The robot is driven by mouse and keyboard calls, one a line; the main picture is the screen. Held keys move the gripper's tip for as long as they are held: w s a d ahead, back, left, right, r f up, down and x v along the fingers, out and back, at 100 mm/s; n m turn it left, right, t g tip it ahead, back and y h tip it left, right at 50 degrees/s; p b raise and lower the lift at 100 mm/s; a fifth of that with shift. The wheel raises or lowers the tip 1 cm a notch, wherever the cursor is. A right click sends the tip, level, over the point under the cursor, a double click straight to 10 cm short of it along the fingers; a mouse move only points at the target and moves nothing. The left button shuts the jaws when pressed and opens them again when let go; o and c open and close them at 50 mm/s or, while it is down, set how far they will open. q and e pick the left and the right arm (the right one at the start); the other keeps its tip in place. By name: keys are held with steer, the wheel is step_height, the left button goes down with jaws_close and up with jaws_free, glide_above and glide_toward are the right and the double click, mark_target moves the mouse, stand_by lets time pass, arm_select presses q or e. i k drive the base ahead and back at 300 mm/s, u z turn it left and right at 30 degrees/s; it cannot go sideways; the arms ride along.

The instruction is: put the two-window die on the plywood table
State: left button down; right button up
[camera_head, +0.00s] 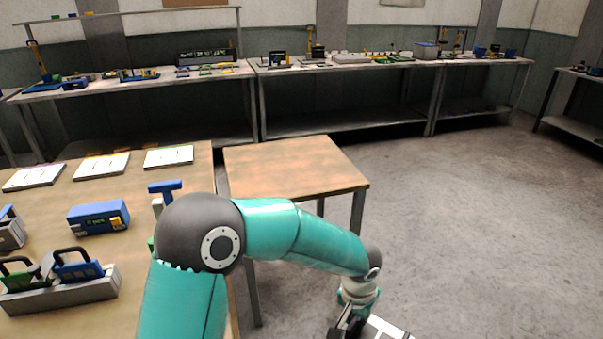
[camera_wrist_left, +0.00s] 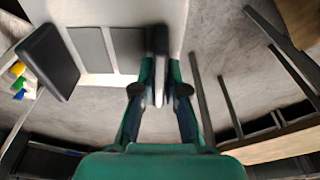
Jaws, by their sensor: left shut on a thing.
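The plywood table (camera_head: 297,165) is the small square wooden table in the middle of the head view, and its visible top is bare. My left gripper (camera_head: 352,322) is low in the head view, to the right of and nearer than that table, partly cut off by the bottom edge. In the left wrist view my left gripper (camera_wrist_left: 160,92) is shut on a slim dark thing (camera_wrist_left: 158,45), taken as the two-window die. My right gripper is in neither view.
A wooden workbench (camera_head: 135,255) at left holds a grey rack (camera_head: 62,297) with a green die (camera_head: 25,277) and a blue die (camera_head: 78,265), a blue box (camera_head: 98,217), and white cards (camera_head: 102,165). A cluttered long bench (camera_head: 345,64) lines the wall. Open floor (camera_head: 470,215) lies right.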

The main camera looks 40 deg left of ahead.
mark_target(289, 163)
steer(key=i, duration=0.95)
